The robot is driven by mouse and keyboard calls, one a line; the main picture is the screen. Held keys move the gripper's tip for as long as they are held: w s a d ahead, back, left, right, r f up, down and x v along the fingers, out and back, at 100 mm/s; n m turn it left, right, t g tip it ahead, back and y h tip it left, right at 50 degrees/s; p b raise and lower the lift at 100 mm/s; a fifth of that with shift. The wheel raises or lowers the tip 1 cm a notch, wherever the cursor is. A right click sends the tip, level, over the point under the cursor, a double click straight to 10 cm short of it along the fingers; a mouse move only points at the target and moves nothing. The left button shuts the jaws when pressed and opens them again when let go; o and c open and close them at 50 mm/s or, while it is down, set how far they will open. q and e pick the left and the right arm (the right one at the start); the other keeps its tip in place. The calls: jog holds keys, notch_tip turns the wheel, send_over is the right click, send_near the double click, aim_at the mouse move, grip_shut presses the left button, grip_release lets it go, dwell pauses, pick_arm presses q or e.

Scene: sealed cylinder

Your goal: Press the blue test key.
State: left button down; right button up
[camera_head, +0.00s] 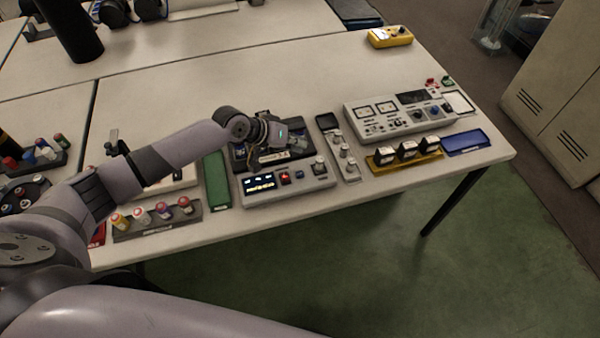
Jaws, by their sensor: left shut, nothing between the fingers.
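A grey control box (290,190) with a lit display (259,184) lies near the front edge of the table. Its front panel carries a red key (285,176), a small dark blue key (300,175) to the right of it, and a round knob (319,161). My left gripper (256,163) is over the dark tray area behind the box, left of the blue key and apart from it. It is shut and empty. My right gripper is not in view.
A green mat (216,180) and a rack of several small bottles (158,219) lie to the left. A strip with knobs (345,155), a metered instrument (400,116), a yellow tray (405,160) and a blue tray (466,142) lie to the right. The table's rear middle is clear.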

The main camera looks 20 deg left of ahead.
pick_arm(q)
jog(key=b, duration=0.7)
send_over(298, 172)
notch_tip(298, 172, down, 7)
jog(key=shift+f, duration=0.15)
jog(key=shift+w+f+b, duration=0.1)
jog(key=shift+f+b, duration=0.35)
jog(key=shift+f, duration=0.35)
dwell(0.4)
jog(key=shift+f, duration=0.4)
